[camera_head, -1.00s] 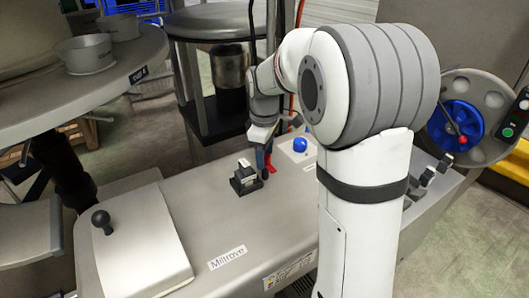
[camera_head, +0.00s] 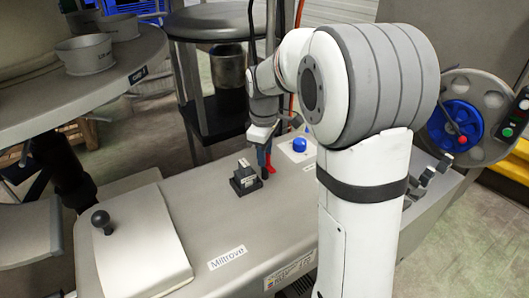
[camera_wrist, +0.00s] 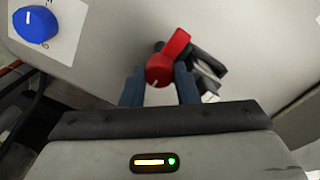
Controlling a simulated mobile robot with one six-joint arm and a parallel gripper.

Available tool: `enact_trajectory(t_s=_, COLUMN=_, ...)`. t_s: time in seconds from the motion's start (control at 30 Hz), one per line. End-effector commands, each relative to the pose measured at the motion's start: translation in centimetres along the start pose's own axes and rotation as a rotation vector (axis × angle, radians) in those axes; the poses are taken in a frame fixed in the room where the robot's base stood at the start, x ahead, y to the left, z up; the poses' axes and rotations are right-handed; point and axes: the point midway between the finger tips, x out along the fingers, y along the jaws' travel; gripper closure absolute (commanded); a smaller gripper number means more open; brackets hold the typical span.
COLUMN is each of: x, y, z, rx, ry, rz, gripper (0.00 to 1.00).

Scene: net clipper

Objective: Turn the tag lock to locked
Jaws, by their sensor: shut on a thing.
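A red knob with a lever arm (camera_wrist: 160,70), which looks like the tag lock, sits between my blue-grey fingertips in the wrist view. Its lever points up and slightly right there, and a white mark shows on its round part. A little of the red (camera_head: 271,161) also shows beside my fingers in the head view. My gripper (camera_wrist: 159,88) is shut on the red knob, one finger on each side; in the head view my gripper (camera_head: 264,157) reaches down to the machine top. Lettering for the lock positions cannot be made out.
A black block with a white label (camera_head: 245,178) stands close to my fingers, and partly shows behind the red knob in the wrist view (camera_wrist: 208,70). A blue knob (camera_head: 299,145) is on a white plate nearby.

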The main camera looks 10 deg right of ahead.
Motion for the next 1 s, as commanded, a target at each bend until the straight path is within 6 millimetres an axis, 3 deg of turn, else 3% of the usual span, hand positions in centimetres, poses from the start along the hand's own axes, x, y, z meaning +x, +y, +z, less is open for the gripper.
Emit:
enact_trajectory(t_s=0.27, x=-0.09, y=0.03, z=-0.07, rx=0.153, ry=-0.004, rz=0.001, gripper=0.95)
enact_trajectory(t_s=1.0, x=-0.08, y=0.14, z=-0.09, rx=0.848, ry=-0.027, rz=0.001, gripper=0.95)
